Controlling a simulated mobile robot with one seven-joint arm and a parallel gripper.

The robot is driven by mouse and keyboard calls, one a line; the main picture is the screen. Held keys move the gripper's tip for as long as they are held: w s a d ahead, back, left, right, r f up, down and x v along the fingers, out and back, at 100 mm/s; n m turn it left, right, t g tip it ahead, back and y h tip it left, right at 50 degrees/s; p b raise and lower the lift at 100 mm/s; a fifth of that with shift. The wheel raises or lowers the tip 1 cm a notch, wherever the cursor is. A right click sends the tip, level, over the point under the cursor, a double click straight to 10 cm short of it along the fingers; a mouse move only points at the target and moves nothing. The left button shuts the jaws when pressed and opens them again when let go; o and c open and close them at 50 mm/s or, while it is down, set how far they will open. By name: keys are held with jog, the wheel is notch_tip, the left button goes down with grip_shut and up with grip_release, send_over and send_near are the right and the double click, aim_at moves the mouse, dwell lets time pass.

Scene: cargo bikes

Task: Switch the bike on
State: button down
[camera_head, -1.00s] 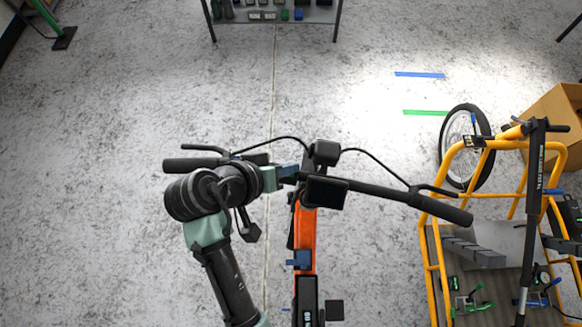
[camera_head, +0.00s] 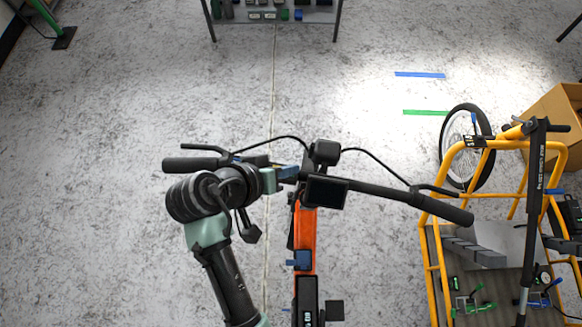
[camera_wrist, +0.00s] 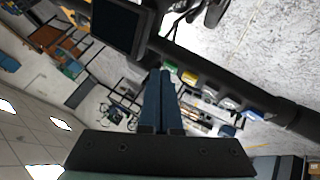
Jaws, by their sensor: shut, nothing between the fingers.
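The bike's handlebar (camera_head: 385,193) runs across the head view above the orange frame (camera_head: 306,240). A dark display (camera_head: 326,191) sits at its middle and also shows in the wrist view (camera_wrist: 117,24). My gripper (camera_head: 289,172) is shut and empty, just left of the display. Its blue fingertips (camera_wrist: 160,72) point at the bar near the green button; I cannot tell whether they touch.
A yellow-framed cargo bike (camera_head: 432,240) with a grey bed stands at the right. A shelf (camera_head: 275,14) stands at the back.

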jog(key=shift+f, duration=0.2)
dwell(0.4)
jog(key=shift+r+p, duration=0.6)
jog(key=shift+r, duration=0.05)
jog(key=shift+r, duration=0.1)
jog(key=r+p, duration=0.5)
jog(key=shift+d+r+p, duration=0.2)
jog(key=shift+r+p, duration=0.15)
dwell(0.5)
